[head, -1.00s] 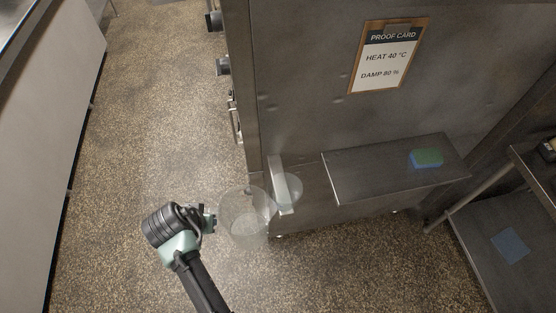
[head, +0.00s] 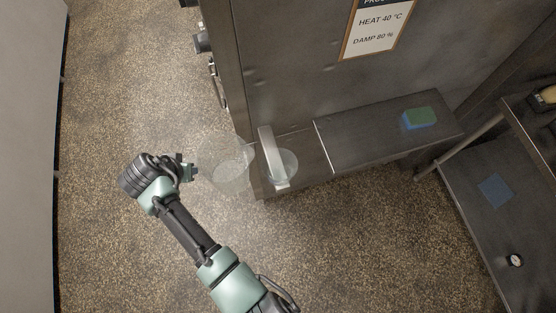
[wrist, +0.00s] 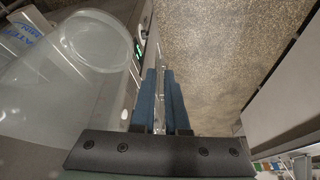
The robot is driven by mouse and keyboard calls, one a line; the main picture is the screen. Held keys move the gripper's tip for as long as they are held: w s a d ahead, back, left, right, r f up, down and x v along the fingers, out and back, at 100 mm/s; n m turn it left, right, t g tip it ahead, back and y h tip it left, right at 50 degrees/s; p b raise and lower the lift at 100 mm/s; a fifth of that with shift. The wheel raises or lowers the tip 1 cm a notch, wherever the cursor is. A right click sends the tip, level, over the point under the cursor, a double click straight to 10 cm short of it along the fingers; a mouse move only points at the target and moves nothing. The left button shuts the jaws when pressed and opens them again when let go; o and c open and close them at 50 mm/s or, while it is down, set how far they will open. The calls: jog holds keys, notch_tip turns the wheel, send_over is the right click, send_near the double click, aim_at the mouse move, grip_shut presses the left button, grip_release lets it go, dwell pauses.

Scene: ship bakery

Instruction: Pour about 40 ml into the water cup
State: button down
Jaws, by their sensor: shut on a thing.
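My gripper (head: 188,168) is shut on a clear, see-through jug (head: 223,165) and holds it out to its right, above the floor beside the steel cabinet. In the wrist view the jug (wrist: 45,90) fills the left side, next to the narrow blue fingers (wrist: 165,100). A smaller clear cup (head: 284,168), which looks like the water cup, is at the ledge's left end, just right of the jug. A pale upright strip partly covers it. The liquid level in either vessel is too faint to read, and I cannot tell how far the jug is tilted.
The pale strip (head: 272,155) stands by the cup. A proof card (head: 378,28) hangs above. A lower rack (head: 470,215) stands at right. The speckled floor (head: 110,100) at left is clear.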

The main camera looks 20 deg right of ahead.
jog(key=s+d+r+m+t+y+b, duration=0.1)
jog(key=d+r+y, duration=0.4)
jog(key=r, duration=0.2)
jog(key=d+r+m+t+y+b, duration=0.1)
jog(key=d+r+t+y, duration=0.1)
jog(key=d+r+y, duration=0.3)
notch_tip(320, 180, up, 3)
jog(key=shift+s+f+m+y, duration=0.2)
jog(key=shift+s+m+y, duration=0.2)
jog(key=shift+y, duration=0.2)
jog(key=shift+s+d+r+t+y+b, duration=0.15)
jog(key=shift+d+t+y+b, duration=0.25)
jog(key=shift+d+y+b, duration=0.45)
